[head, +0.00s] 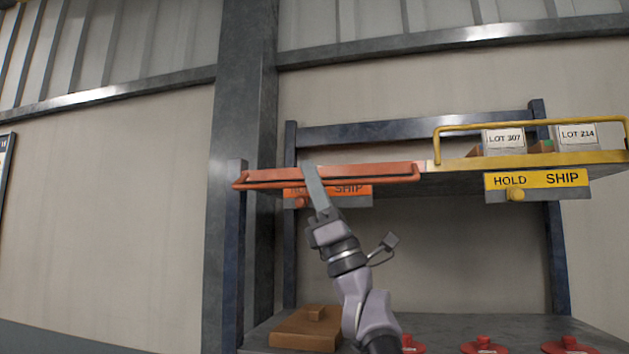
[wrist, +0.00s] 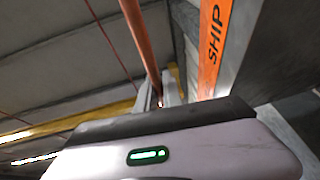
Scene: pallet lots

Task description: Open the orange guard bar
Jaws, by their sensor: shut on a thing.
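The orange guard bar (head: 385,173) runs along the front of the left upper shelf bay in the head view. It lies low, close to the orange shelf edge, above an orange HOLD/SHIP sign (head: 348,190). My gripper (head: 312,172) reaches up from below and is shut on the bar left of its middle, hiding a short stretch of it and part of the sign. In the wrist view, the bar (wrist: 138,35) runs down to the jaws, and the sign (wrist: 212,45) stands to its right. The fingertips are mostly hidden there behind the gripper body.
To the right, a yellow guard bar (head: 480,125) stands raised before boxes labelled LOT 307 (head: 504,139) and LOT 214 (head: 577,136), above a yellow HOLD/SHIP sign (head: 560,179). A dark post (head: 233,270) stands left. A brown box (head: 300,335) and several red-topped things sit below.

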